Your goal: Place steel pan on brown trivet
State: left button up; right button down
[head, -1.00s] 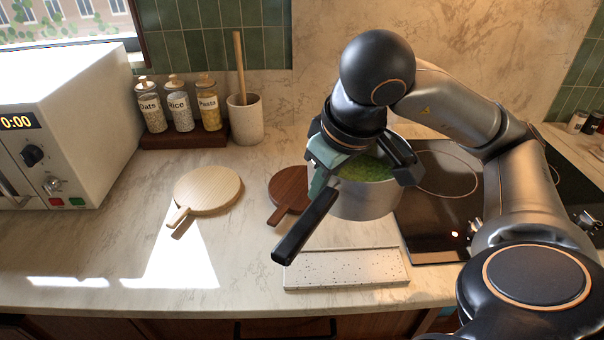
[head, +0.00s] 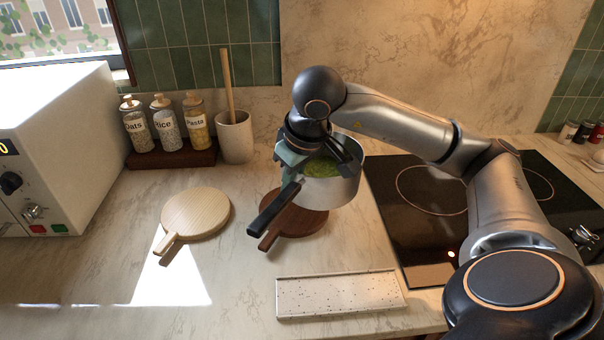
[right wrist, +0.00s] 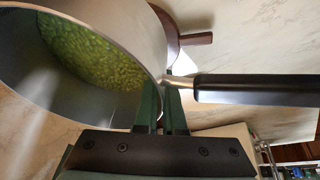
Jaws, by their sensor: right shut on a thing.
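The steel pan (head: 336,190) has green contents and a black handle pointing toward the lower left. My right gripper (head: 295,175) is shut on the pan near the base of its handle; the fingers also show in the right wrist view (right wrist: 162,108) beside the pan wall (right wrist: 150,45). The brown trivet (head: 290,222) is a dark wooden round board with a short handle, lying on the counter. The pan overlaps its upper right part in the head view and appears held above it; the exact gap cannot be told. My left gripper is not in view.
A pale wooden round board (head: 196,212) lies to the left. A speckled white tray (head: 340,293) is at the counter front. The black cooktop (head: 425,215) is on the right. A jar rack (head: 170,156) and a utensil crock (head: 235,140) stand at the back.

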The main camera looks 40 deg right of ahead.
jog(key=w+f, duration=0.1)
jog(key=f, duration=0.1)
jog(key=w+d+f, duration=0.1)
jog(key=w+f, duration=0.1)
jog(key=shift+d, duration=0.1)
jog(key=shift+s+p+x, duration=0.15)
jog(key=shift+x, duration=0.8)
jog(key=shift+s+p+x, duration=0.15)
jog(key=shift+x, duration=0.75)
jog(key=shift+f, duration=0.3)
jog(key=c, duration=1.4)
grip_release()
jog(key=shift+s+f, duration=0.1)
jog(key=shift+f, duration=0.05)
jog(key=shift+c, duration=0.2)
jog(key=o, duration=0.4)
jog(key=shift+o, duration=0.2)
